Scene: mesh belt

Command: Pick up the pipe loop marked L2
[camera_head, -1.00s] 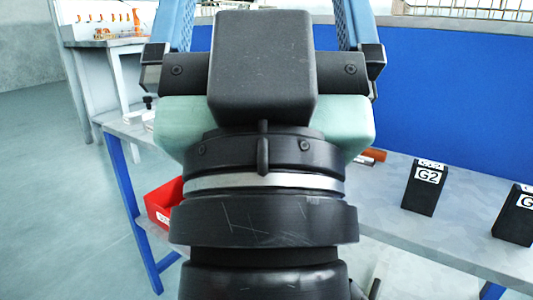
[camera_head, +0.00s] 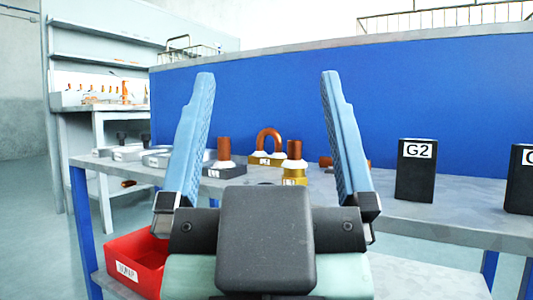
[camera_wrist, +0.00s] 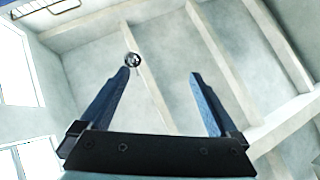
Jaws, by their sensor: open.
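A copper pipe loop (camera_head: 269,139), an upright inverted U, stands on a yellow base on the table in the head view. It shows between my fingers but lies beyond them. The label on its base is too small to read. My gripper (camera_head: 268,75) is open and empty, with blue fingers pointing up and spread wide. No pipe loop shows in the wrist view.
A dark base with a copper stub (camera_head: 224,150) and a yellow base with another stub (camera_head: 294,150) stand near the loop. A black G2 block (camera_head: 416,172) is to the right. A red bin (camera_head: 132,262) sits at lower left. A blue panel (camera_head: 300,95) rises behind.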

